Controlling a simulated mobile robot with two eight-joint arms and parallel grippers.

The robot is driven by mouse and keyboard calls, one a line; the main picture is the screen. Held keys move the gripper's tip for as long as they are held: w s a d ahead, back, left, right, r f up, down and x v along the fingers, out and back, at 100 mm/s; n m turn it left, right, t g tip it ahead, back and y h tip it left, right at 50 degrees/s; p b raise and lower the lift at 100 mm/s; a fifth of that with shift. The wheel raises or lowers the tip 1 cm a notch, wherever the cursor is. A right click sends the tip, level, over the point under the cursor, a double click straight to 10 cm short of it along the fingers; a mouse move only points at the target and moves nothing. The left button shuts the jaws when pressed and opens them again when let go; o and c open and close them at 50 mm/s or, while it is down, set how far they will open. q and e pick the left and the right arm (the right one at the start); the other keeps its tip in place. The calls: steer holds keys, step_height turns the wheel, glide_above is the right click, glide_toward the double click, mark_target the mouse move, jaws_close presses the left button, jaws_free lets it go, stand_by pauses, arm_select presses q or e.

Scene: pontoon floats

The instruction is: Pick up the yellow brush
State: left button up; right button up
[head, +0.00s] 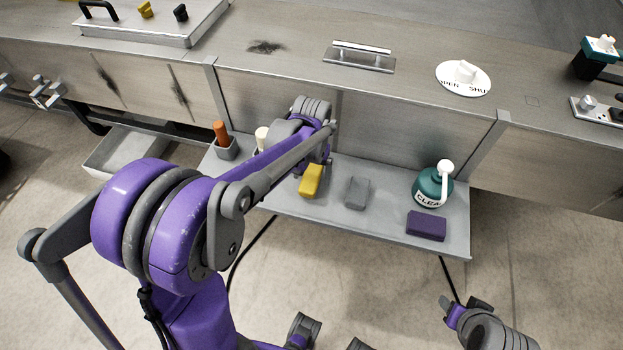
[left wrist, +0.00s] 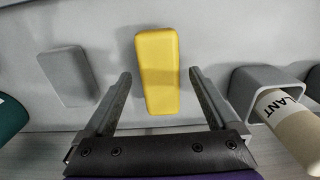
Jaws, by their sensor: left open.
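The yellow brush (head: 311,181) is a plain yellow block lying on the grey shelf (head: 355,226). It fills the middle of the left wrist view (left wrist: 157,70). My left gripper (head: 318,163) is over the shelf at the brush's far end; its fingers are mostly hidden by the arm in the head view. In the left wrist view it is open (left wrist: 160,78), one finger on each side of the brush with gaps between. My right gripper (head: 465,306) is low at the right, away from the shelf; its jaw opening is unclear.
A grey block (head: 357,193), a purple block (head: 426,225) and a teal cleaner bottle (head: 432,187) stand right of the brush. To its left are a cream cylinder labelled "LANT" (left wrist: 283,115) in a grey holder (left wrist: 265,84) and an orange-handled item (head: 221,132). A steel cabinet wall backs the shelf.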

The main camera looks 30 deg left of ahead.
mark_target(311, 176)
arm_select(q)
steer(key=shift+f, duration=0.35)
jaws_close()
step_height(311, 176, up, 10)
steer(key=shift+r+p, duration=0.1)
steer(key=shift+p, duration=0.3)
steer(key=c, duration=0.6)
jaws_free()
steer(key=c, duration=0.7)
